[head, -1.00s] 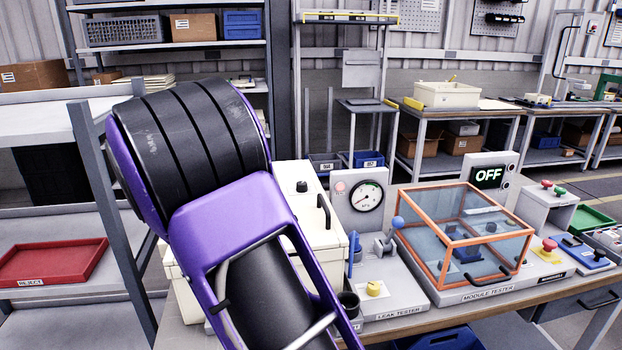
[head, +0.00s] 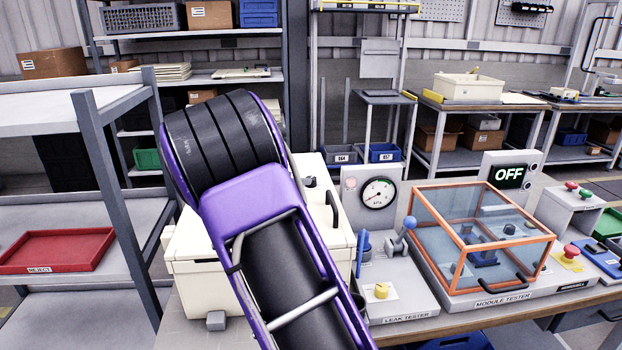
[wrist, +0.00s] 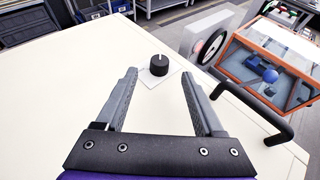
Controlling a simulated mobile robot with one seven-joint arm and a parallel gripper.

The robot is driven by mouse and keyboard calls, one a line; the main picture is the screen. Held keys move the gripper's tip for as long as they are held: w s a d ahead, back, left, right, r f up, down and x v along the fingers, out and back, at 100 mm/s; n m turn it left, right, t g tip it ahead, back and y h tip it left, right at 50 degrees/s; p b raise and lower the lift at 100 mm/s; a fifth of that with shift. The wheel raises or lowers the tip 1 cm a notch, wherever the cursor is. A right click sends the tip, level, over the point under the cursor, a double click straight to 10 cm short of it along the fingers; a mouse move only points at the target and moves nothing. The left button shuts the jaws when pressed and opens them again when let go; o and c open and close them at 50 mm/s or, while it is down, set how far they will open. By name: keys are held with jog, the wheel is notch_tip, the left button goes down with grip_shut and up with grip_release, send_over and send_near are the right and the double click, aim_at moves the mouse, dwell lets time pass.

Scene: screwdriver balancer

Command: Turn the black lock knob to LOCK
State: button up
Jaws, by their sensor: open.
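The black lock knob (wrist: 158,64) stands on a small pale plate on the lid of a cream box (wrist: 60,85), with a light pointer line on its top. In the head view the knob (head: 309,181) shows just right of my purple arm, on the same cream box (head: 197,262). My gripper (wrist: 159,74) is open in the wrist view, with one finger on each side of the line to the knob. The knob appears beyond the fingertips, and no contact shows. My gripper is hidden behind the arm in the head view. Any LOCK marking is too small to read.
A black handle (wrist: 262,115) sticks out at the box's right edge. To the right are the gauge of the leak tester (head: 378,193), a blue-tipped lever (head: 408,226) and the orange-framed module tester (head: 480,240). A shelf with a red reject tray (head: 55,250) stands left.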

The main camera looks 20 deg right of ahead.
jog(key=x, duration=0.8)
jog(key=shift+w, duration=0.1)
jog(key=shift+c, duration=0.2)
grip_shut()
